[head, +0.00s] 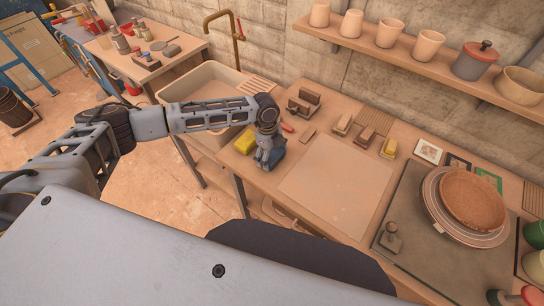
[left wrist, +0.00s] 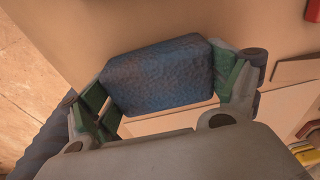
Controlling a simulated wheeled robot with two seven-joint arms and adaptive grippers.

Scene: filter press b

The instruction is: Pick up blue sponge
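The blue sponge (left wrist: 160,75) is a dark blue, rough block in the left wrist view. It lies between the green-padded fingers of my left gripper (left wrist: 168,92), and both its ends appear to touch the pads. In the head view my left gripper (head: 267,160) points down at the left part of the workbench, close above its surface. The sponge (head: 277,151) is partly hidden by the fingers there. I cannot tell whether it is clear of the bench. My right gripper is not in view.
A yellow sponge (head: 244,142) lies just left of the gripper. A pale board (head: 335,190) lies to the right, with wooden blocks and brushes (head: 366,137) behind it. A sink (head: 205,90) is at the left. A plate with a brown bowl (head: 473,200) stands at the right.

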